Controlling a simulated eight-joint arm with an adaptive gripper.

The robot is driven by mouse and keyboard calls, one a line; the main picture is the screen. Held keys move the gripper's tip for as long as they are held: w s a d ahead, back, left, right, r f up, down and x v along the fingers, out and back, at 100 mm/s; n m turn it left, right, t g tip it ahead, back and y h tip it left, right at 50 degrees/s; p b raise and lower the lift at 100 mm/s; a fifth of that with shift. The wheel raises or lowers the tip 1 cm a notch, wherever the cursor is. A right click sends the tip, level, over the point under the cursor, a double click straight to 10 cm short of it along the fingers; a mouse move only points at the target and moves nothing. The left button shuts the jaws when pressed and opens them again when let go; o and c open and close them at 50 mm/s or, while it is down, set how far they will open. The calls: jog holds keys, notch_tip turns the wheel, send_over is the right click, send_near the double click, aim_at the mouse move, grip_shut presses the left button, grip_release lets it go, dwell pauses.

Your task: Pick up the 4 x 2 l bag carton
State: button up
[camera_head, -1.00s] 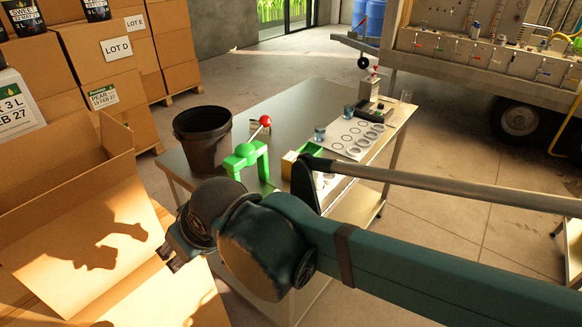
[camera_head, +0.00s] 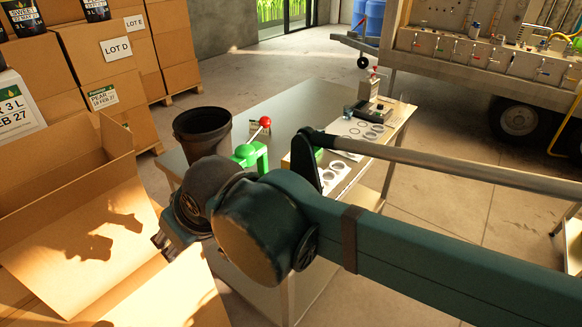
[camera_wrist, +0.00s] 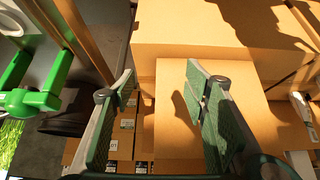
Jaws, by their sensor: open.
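I cannot read "4 x 2 l bag" on any carton, so I cannot tell for certain which one is meant. A large open brown carton (camera_head: 60,195) with raised flaps fills the lower left of the head view, with arm shadows on it. My gripper (camera_head: 168,245) is near its right side, mostly hidden behind my wrist. In the wrist view my gripper (camera_wrist: 160,80) is open, its two green-padded fingers apart with nothing held. Brown carton panels (camera_wrist: 210,45) lie beyond and between the fingers; I cannot tell whether they touch.
Stacked cartons (camera_head: 105,45) and a white carton (camera_head: 18,105) stand at left. Open floor lies right of the table.

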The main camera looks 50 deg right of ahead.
notch_tip(320, 180, up, 6)
jog(key=w+d+r+m+g+h+p, duration=0.1)
jog(key=w+d+r+m+p, duration=0.1)
jog(key=w+d+m+p, duration=0.3)
jog(key=w+d+r+g+h+p, duration=0.1)
jog(key=w+d+r+p, duration=0.1)
jog(key=d, duration=0.5)
jog(key=m+g+h+p, duration=0.2)
jog(key=m+g+p, duration=0.3)
jog(key=m+p, duration=0.8)
send_over(292, 156)
jog(key=a+p, duration=0.2)
notch_tip(292, 156, down, 3)
jog(key=n, duration=0.2)
notch_tip(292, 156, down, 4)
jog(key=shift+d+f, duration=0.15)
jog(key=shift+s+f, duration=0.1)
jog(key=shift+f, duration=0.55)
jog(key=shift+f+h, duration=0.1)
jog(key=shift+h, duration=0.2)
jog(key=shift+f+b, duration=0.4)
jog(key=shift+f, duration=1.8)
